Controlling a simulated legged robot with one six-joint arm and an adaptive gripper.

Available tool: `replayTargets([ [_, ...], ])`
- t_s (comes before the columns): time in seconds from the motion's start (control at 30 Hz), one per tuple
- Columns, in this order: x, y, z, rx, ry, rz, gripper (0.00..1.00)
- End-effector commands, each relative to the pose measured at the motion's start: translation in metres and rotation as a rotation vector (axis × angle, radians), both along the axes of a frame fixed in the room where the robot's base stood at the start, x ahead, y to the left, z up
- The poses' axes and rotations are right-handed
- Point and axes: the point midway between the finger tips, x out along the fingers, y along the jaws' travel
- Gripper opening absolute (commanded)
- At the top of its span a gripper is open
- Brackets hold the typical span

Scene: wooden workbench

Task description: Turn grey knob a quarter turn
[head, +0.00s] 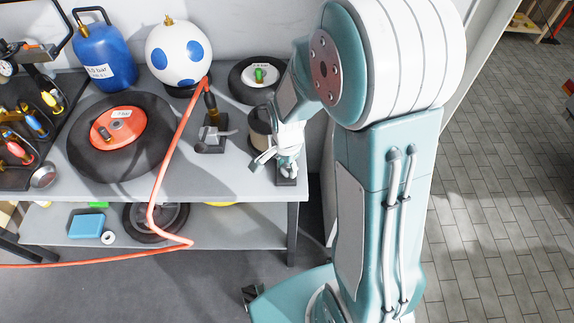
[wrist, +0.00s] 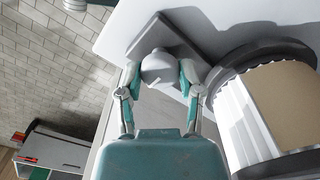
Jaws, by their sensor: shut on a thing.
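The grey knob (wrist: 158,66) shows in the wrist view as a rounded pale grey piece in front of a dark grey base plate (wrist: 172,38). My gripper (wrist: 160,78) is shut on the knob, one teal-and-white finger at each side. In the head view my gripper (head: 284,150) is at the bench's right front corner. The dark base (head: 286,182) shows just below it. The knob is mostly hidden there by my fingers, so its turn angle is hard to tell.
A round container with a brown top (wrist: 285,105) stands close beside my gripper. A grey lever on a stand (head: 213,138), an orange hose (head: 170,150), a dark wheel with a red hub (head: 121,128) and a white blue-spotted ball (head: 179,53) are on the bench (head: 225,178).

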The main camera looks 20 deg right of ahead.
Motion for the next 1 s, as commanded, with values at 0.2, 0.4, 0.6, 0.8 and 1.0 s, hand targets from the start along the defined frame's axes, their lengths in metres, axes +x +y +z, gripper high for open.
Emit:
replayTargets([
  [0.2, -0.001, 0.001, -0.001, 0.001, 0.004, 0.0, 0.61],
  [0.4, -0.001, 0.0, -0.001, 0.0, 0.001, 0.0, 0.82],
  [0.6, 0.0, 0.0, 0.0, 0.001, 0.0, 0.001, 0.82],
  [0.8, 0.001, 0.0, 0.015, 0.0, -0.004, 0.001, 0.82],
  [1.0, 0.002, 0.001, 0.056, 0.0, -0.006, 0.001, 0.82],
])
